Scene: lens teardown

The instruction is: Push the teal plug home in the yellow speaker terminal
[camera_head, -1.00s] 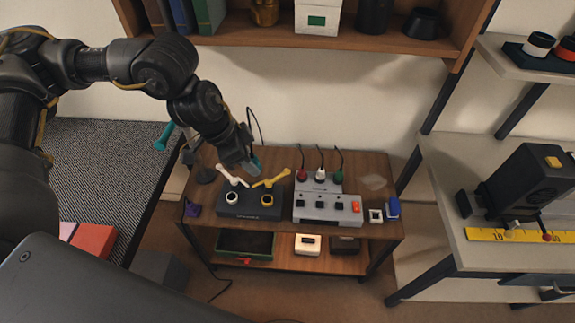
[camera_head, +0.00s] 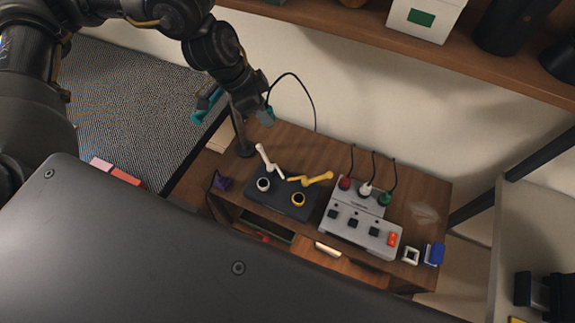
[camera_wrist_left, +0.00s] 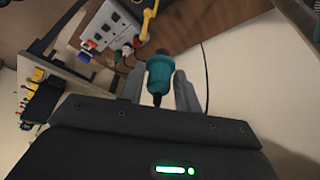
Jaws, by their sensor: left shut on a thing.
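The teal plug (camera_head: 268,115) is held in my left gripper (camera_head: 262,108), above the back left of the wooden table. In the left wrist view the plug (camera_wrist_left: 160,74) sits between the two fingers (camera_wrist_left: 160,92), with a dark end pointing away. The yellow speaker terminal (camera_head: 299,199) is a yellow-ringed round socket on a dark box, with a yellow lever (camera_head: 318,179) raised behind it. The plug is well apart from it, up and left of it in the head view. A white-ringed terminal (camera_head: 263,184) with a white lever is beside it. My right gripper is out of view.
A grey box (camera_head: 362,220) with red, white and green plugs and their cables stands right of the terminal box. A dark stand (camera_head: 243,147) is near my left gripper. A blue block (camera_head: 434,254) and a purple piece (camera_head: 221,182) lie at the table's ends. A shelf (camera_head: 350,30) runs above.

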